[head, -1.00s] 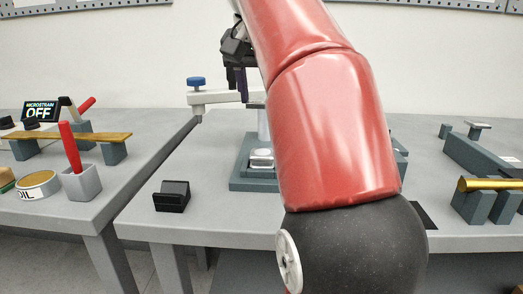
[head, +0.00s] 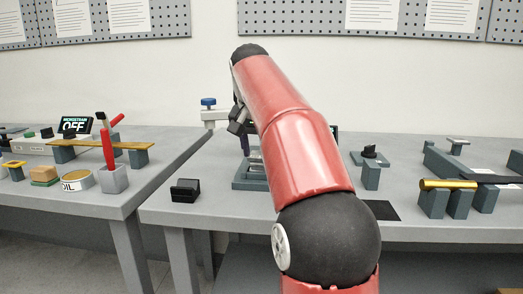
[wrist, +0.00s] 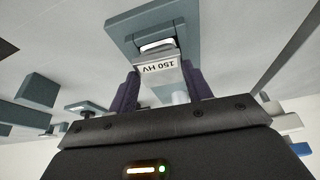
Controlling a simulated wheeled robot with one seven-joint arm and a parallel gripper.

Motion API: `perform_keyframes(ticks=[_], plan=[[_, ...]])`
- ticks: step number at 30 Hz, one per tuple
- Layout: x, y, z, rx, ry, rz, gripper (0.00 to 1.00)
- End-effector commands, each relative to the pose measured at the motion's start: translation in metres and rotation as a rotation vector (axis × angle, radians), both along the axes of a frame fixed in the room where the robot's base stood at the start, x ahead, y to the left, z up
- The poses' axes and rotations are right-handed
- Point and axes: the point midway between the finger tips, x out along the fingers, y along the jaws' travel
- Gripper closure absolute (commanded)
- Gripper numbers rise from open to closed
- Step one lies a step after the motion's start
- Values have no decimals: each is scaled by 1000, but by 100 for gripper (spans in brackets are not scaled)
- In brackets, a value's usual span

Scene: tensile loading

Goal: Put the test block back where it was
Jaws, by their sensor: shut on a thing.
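In the head view my gripper (head: 244,142) is mostly hidden behind my red arm, above the blue-grey base (head: 243,184) on the right-hand bench. The block cannot be made out clearly there.
A black slotted holder (head: 185,190) stands at the bench's front left. A small stand with a black knob (head: 370,160) and a brass bar on supports (head: 447,184) are to the right. A left bench holds a strain display (head: 76,126) and an oil tin (head: 77,181).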

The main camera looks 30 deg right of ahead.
Motion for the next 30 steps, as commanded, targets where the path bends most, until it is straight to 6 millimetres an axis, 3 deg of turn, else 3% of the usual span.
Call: perform_keyframes(ticks=[8,9,14,25,30], plan=[[-1,0,-4,-1,-1,0,84],[-1,0,-4,0,0,0,48],[-1,0,-4,0,0,0,29],[-1,-1,-2,0,1,-1,29],[-8,7,23,0,-3,1,29]])
